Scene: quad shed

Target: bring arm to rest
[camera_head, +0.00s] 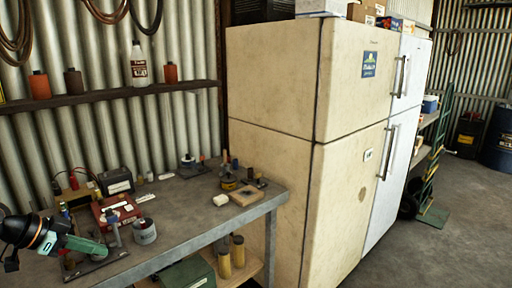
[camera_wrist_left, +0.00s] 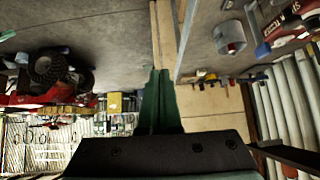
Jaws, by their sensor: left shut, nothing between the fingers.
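My left gripper (camera_head: 104,250) is at the lower left of the head view, in front of or over the bench's near left part. Its green fingers point right and are closed together with nothing between them. In the left wrist view the closed green fingers (camera_wrist_left: 160,98) reach up from the dark gripper body. The grey workbench (camera_head: 190,212) lies beyond and to the right of the gripper. My right arm and gripper show in neither view.
A red box (camera_head: 117,210) and a metal can (camera_head: 145,232) stand on the bench close to the gripper. A wooden block (camera_head: 246,196) lies at the bench's right end. A large fridge (camera_head: 265,110) stands right of the bench. Floor at the right (camera_head: 440,255) is clear.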

